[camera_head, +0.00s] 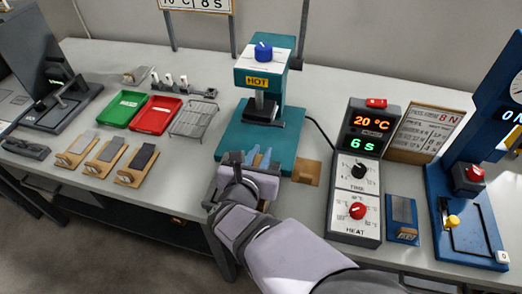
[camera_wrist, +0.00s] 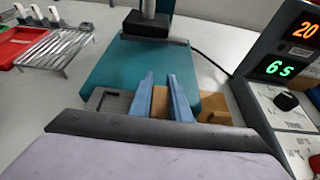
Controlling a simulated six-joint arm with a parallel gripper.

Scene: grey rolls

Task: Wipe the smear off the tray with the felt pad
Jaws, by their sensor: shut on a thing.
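My gripper (camera_head: 259,157) is at the front edge of the teal press base, its two blue fingers pointing away from me. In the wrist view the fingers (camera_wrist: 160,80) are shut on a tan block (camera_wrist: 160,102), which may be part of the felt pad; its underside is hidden. A green tray (camera_head: 124,109) and a red tray (camera_head: 156,114) lie side by side on the bench, left of the press. The red tray's edge also shows in the wrist view (camera_wrist: 14,44). I cannot make out a smear on either tray.
The teal press (camera_head: 262,75) marked HOT stands just beyond my gripper. A wire rack (camera_head: 193,119) lies beside the red tray. Several wooden strips with grey tops (camera_head: 104,149) lie front left. A control box (camera_head: 358,172) stands to the right. A tan board (camera_head: 307,172) lies near it.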

